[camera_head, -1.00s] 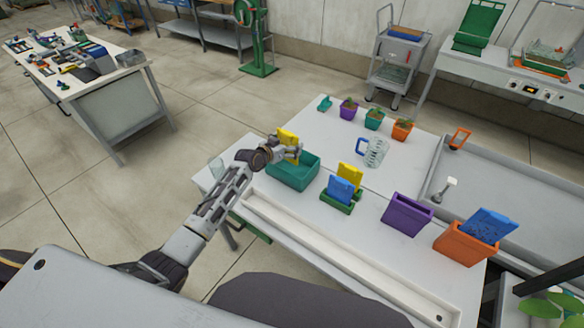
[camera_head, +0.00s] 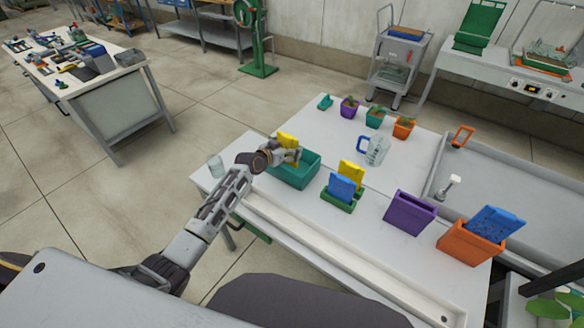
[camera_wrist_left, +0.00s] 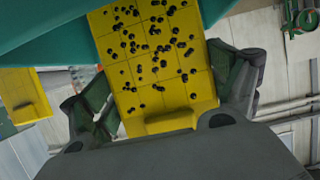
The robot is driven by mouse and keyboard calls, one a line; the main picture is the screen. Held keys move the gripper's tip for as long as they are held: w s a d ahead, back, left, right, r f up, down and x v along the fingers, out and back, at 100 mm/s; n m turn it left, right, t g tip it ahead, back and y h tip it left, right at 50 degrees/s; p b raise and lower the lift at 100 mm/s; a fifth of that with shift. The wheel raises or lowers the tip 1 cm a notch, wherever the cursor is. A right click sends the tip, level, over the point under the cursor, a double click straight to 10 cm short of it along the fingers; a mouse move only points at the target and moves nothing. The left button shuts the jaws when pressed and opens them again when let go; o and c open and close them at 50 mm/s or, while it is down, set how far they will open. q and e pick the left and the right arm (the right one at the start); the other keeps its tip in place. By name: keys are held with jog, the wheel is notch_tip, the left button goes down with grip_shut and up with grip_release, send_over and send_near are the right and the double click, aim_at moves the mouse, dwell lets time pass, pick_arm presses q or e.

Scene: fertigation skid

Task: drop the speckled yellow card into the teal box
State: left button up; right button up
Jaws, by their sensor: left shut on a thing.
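The speckled yellow card (camera_wrist_left: 155,65) fills the middle of the left wrist view, yellow with black dots and grid lines. My left gripper (camera_head: 286,156) is shut on it, with a finger at each side of the card. In the head view the card (camera_head: 287,139) stands up above the far left part of the teal box (camera_head: 296,176). The box also shows as a teal surface in the left wrist view (camera_wrist_left: 45,35). The gripper hides part of the box opening, so I cannot tell how far the card is inside. My right gripper is not in view.
A green holder (camera_head: 338,201) with a blue card and a plain yellow card (camera_head: 352,173) stands right of the box. Beyond are a purple box (camera_head: 410,214), an orange box (camera_head: 470,244) and a clear jug (camera_head: 376,151). A glass (camera_head: 215,166) stands near the left edge.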

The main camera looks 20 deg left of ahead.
pick_arm(q)
jog(key=shift+f+b, duration=1.1)
jog(key=shift+f, duration=0.4)
jog(key=o, duration=0.8)
jog(key=shift+s, duration=0.1)
jog(key=shift+v, duration=5.95)
